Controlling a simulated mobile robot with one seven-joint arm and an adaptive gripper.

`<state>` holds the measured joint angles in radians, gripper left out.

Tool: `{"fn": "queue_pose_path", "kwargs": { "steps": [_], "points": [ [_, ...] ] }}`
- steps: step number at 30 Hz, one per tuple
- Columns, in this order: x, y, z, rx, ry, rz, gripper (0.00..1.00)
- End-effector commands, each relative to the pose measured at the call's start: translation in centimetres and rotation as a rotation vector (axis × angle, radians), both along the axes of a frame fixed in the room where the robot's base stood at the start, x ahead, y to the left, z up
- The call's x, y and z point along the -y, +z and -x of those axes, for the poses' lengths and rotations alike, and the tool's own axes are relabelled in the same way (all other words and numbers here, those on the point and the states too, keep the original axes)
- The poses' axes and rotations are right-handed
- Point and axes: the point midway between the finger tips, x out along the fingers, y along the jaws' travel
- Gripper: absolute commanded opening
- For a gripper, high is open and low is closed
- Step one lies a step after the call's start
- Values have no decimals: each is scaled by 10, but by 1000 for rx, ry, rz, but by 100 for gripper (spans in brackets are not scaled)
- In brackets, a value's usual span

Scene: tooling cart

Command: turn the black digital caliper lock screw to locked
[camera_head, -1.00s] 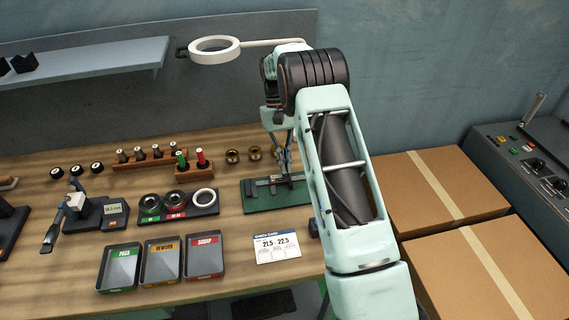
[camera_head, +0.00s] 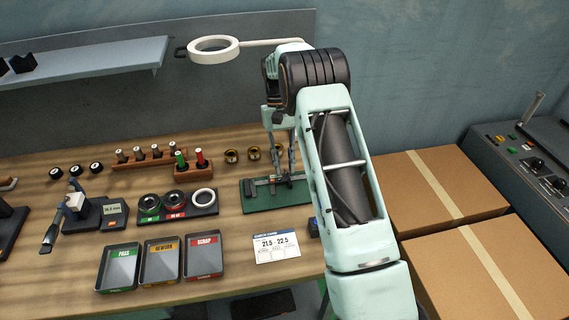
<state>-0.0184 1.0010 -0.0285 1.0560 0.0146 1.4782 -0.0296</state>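The black digital caliper (camera_head: 262,186) lies on a green mat (camera_head: 262,204) at the right part of the wooden bench. My gripper (camera_head: 282,174) points down over the right half of the caliper. Its two fingers show as separate grey bars with a gap between them, so it is open. The fingertips are at or just above the caliper; I cannot tell whether they touch it. The lock screw is too small to make out, and my arm hides the mat's right end.
A ring lamp (camera_head: 214,49) on an arm hangs behind. Brass rings (camera_head: 232,156) and a wooden rack with red and green gauges (camera_head: 194,165) stand left of my gripper. A tolerance card (camera_head: 276,246) and sorting trays (camera_head: 204,256) lie in front. Cardboard boxes (camera_head: 432,190) are at right.

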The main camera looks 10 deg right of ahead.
Motion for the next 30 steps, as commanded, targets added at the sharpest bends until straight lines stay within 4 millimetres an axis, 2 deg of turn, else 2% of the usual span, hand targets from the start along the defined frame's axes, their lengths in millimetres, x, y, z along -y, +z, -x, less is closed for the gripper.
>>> {"fn": "queue_pose_path", "kwargs": {
  "steps": [8,18,25,30],
  "points": [
    [0,6,-4,3,0,0,20],
    [0,56,-24,5,0,0,20],
    [-1,83,-35,3,0,0,20],
    [-1,95,-42,2,0,0,20]
  ]
}}
